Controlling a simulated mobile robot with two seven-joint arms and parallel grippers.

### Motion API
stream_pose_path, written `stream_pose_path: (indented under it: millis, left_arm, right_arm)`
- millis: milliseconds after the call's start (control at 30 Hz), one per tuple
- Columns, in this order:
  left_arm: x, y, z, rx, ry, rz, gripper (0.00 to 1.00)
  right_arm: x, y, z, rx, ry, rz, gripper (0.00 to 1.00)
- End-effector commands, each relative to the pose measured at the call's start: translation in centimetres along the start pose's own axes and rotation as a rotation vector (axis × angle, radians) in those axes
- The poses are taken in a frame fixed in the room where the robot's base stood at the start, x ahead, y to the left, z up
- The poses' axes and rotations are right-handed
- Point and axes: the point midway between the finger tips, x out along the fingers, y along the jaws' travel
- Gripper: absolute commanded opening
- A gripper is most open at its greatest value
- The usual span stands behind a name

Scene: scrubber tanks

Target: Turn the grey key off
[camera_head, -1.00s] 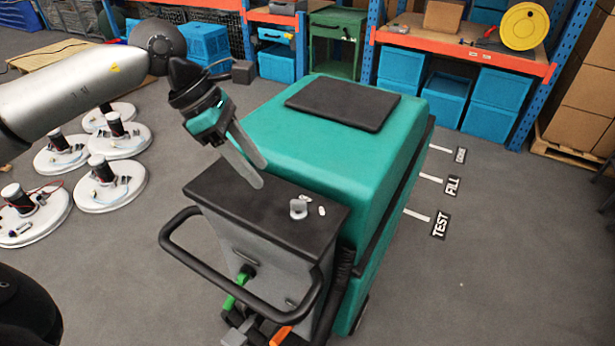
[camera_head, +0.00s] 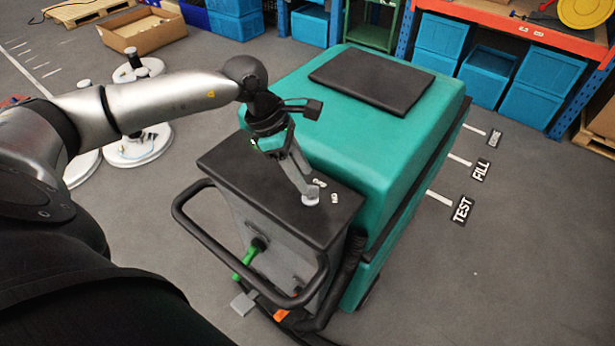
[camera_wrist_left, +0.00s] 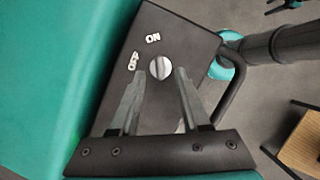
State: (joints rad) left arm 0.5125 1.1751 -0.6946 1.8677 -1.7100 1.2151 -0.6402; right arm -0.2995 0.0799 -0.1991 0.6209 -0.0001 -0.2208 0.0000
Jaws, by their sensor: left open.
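The grey key (camera_head: 312,200) is a small round knob with a raised ridge on the black top panel (camera_head: 240,170) of the teal scrubber (camera_head: 340,120). In the left wrist view the key (camera_wrist_left: 160,67) has its ridge running roughly up and down the picture. The white ON label (camera_wrist_left: 152,38) is above it and the OFF label (camera_wrist_left: 133,61) to its left. My left gripper (camera_head: 306,190) is open, pointing down at the key. Its fingertips (camera_wrist_left: 159,73) are on either side of the key's near edge; contact is not clear. My right gripper is out of view.
A black handlebar (camera_head: 235,285) curves around the panel's front. A green lever (camera_head: 245,265) sits below it. A shelf with blue bins (camera_head: 480,80) stands behind. Floor labels such as TEST (camera_head: 461,208) lie to the right, where the floor is clear.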

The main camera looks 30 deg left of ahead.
Motion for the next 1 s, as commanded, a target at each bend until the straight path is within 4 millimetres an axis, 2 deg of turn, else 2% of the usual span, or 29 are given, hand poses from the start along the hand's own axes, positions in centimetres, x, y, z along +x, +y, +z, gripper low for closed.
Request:
stream_pose_path:
  millis: [100,233,600,1000]
  left_arm:
    - [1.7,-0.1,0.1,-0.001,-0.001,-0.003,0.46]
    - [2.9,-0.1,0.0,-0.001,0.000,-0.002,0.46]
    - [3.3,0.0,0.0,0.000,0.001,0.000,0.45]
    - [3.3,0.0,0.0,0.000,0.001,0.000,0.00]
  right_arm:
    - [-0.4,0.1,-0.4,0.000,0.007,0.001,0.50]
    - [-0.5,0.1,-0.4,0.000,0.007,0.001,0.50]
    - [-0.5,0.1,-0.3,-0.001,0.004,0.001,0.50]
    - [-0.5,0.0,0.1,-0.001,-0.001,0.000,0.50]
